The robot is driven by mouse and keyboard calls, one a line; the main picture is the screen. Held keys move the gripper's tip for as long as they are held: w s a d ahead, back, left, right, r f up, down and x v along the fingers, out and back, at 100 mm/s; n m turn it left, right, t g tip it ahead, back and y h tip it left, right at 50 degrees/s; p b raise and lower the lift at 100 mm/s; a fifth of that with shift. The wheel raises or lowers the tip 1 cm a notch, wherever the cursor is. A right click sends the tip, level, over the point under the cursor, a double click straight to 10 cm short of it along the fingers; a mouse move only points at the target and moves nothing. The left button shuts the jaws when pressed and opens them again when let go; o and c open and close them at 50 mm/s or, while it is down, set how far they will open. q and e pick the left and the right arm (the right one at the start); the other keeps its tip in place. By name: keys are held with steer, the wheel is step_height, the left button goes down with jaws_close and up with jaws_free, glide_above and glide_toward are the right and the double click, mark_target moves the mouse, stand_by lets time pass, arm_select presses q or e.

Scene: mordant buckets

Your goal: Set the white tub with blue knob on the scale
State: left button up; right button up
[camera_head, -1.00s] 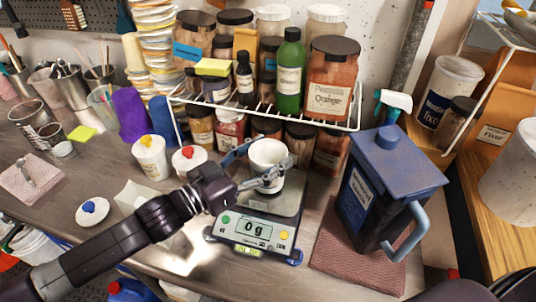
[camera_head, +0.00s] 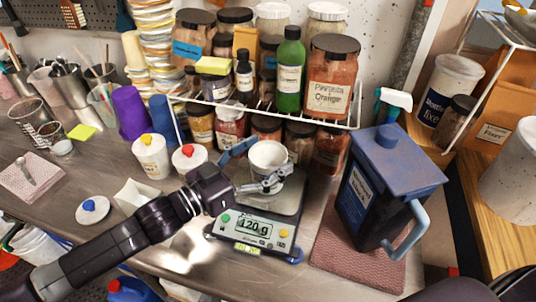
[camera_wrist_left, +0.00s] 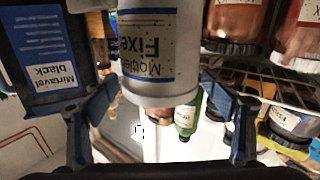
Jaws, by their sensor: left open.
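The white tub (camera_head: 268,154) stands upright and open-topped on the pan of the scale (camera_head: 252,232), whose display reads about 120 g. A white lid with a blue knob (camera_head: 93,209) lies apart on the bench at the left. My left gripper (camera_head: 258,168) is open, its fingers on either side of the tub. In the left wrist view the labelled tub (camera_wrist_left: 160,85) hangs upside down in the picture between the spread fingers (camera_wrist_left: 160,120), with gaps at both sides. My right gripper is not in view.
Tubs with a yellow knob (camera_head: 151,157) and a red knob (camera_head: 189,160) stand left of the scale. A blue-lidded dark container (camera_head: 385,190) stands close on its right, on a folded pink cloth (camera_head: 340,262). A wire rack (camera_head: 300,120) with jars stands behind.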

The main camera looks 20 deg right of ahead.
mark_target(253, 164)
arm_select(q)
steer(key=b+v, duration=0.1)
steer(key=v, duration=0.6)
steer(key=shift+a, duration=0.1)
steer(key=shift+f, duration=0.1)
